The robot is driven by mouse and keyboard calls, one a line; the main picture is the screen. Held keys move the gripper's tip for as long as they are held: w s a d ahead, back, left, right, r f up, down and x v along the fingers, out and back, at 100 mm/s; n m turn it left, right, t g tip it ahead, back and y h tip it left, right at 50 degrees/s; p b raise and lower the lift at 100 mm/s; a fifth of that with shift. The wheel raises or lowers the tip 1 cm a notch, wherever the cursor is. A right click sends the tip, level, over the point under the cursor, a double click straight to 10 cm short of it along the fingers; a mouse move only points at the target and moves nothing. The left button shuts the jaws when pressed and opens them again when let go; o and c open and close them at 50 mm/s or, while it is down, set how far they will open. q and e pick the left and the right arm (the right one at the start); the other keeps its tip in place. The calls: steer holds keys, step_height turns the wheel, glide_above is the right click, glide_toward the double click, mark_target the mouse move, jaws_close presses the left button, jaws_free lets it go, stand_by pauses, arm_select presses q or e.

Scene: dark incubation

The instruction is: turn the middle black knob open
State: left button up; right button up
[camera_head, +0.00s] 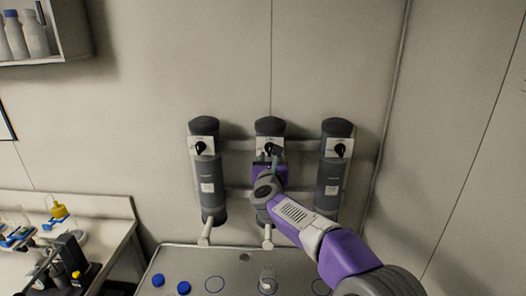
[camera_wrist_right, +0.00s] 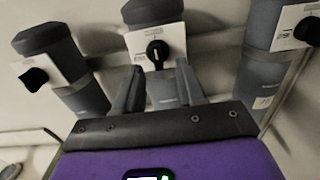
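The middle black knob (camera_head: 270,149) sits on a white plate on the middle grey cylinder (camera_head: 270,125). The knob also shows in the right wrist view (camera_wrist_right: 157,51), upright with a small white mark. My right gripper (camera_head: 272,160) is just below and in front of this knob in the head view. In the wrist view its two dark fingers (camera_wrist_right: 158,68) are apart, one to each side below the knob, with nothing between them. Whether a finger touches the knob cannot be told. My left gripper is not in view.
Similar black knobs are on the left cylinder (camera_head: 200,148) and right cylinder (camera_head: 340,149). A grey table (camera_head: 225,260) below holds two blue caps (camera_head: 170,284) and a clear vessel (camera_head: 267,280). A side bench (camera_head: 95,205) stands at left, a shelf (camera_head: 75,30) at upper left.

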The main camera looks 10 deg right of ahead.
mark_target(270, 151)
steer(key=shift+p+x, duration=0.7)
steer(key=shift+x, duration=1.5)
steer(key=shift+a, duration=0.15)
jaws_close()
